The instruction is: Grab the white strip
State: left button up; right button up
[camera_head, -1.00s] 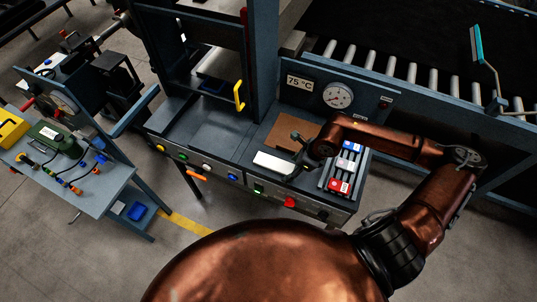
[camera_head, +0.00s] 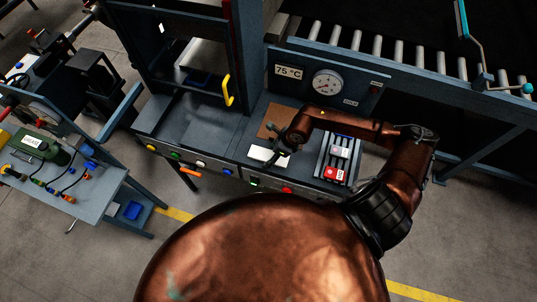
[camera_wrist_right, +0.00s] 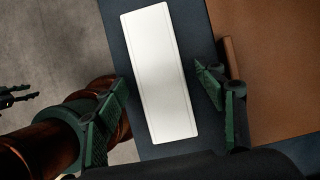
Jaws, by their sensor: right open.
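The white strip (camera_head: 264,155) lies flat on the dark bench top of the press, near its front edge. In the right wrist view the white strip (camera_wrist_right: 160,75) runs lengthwise between the two green fingers. My right gripper (camera_head: 279,152) is over the strip's right end in the head view; it also shows in the right wrist view (camera_wrist_right: 165,98), open, with one finger on each side of the strip. Whether the fingers touch the strip cannot be told. At the left edge of the wrist view is a small dark gripper tip, perhaps my left gripper (camera_wrist_right: 18,97).
A brown plate (camera_head: 276,121) lies just behind the strip. A slotted rack (camera_head: 324,160) with a red block (camera_head: 334,174) and a pale block (camera_head: 341,152) stands to the right. The press has a yellow handle (camera_head: 228,91). The bench left of the strip is clear.

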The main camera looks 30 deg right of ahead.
aim_at(264, 155)
jog(key=shift+f, duration=0.15)
jog(key=c, duration=1.3)
pick_arm(q)
jog(key=shift+w, duration=0.55)
pick_arm(e)
jog(key=shift+c, duration=0.6)
jog(key=shift+r+b, duration=0.4)
jog(key=shift+r, duration=0.1)
jog(key=r+b, duration=0.1)
jog(key=r, duration=0.1)
jog(key=shift+w+a+r+b, duration=0.1)
jog(key=shift+a+r+b, duration=0.25)
pick_arm(q)
notch_tip(264, 155, down, 7)
jog(key=b, duration=0.4)
jog(key=shift+s+b, duration=0.15)
jog(key=shift+b, duration=0.15)
pick_arm(e)
jog(key=a+r, duration=0.9)
jog(key=a, duration=0.4)
jog(key=shift+s+a+r, duration=0.2)
jog(key=shift+s+r, duration=0.05)
jog(key=shift+s, duration=0.1)
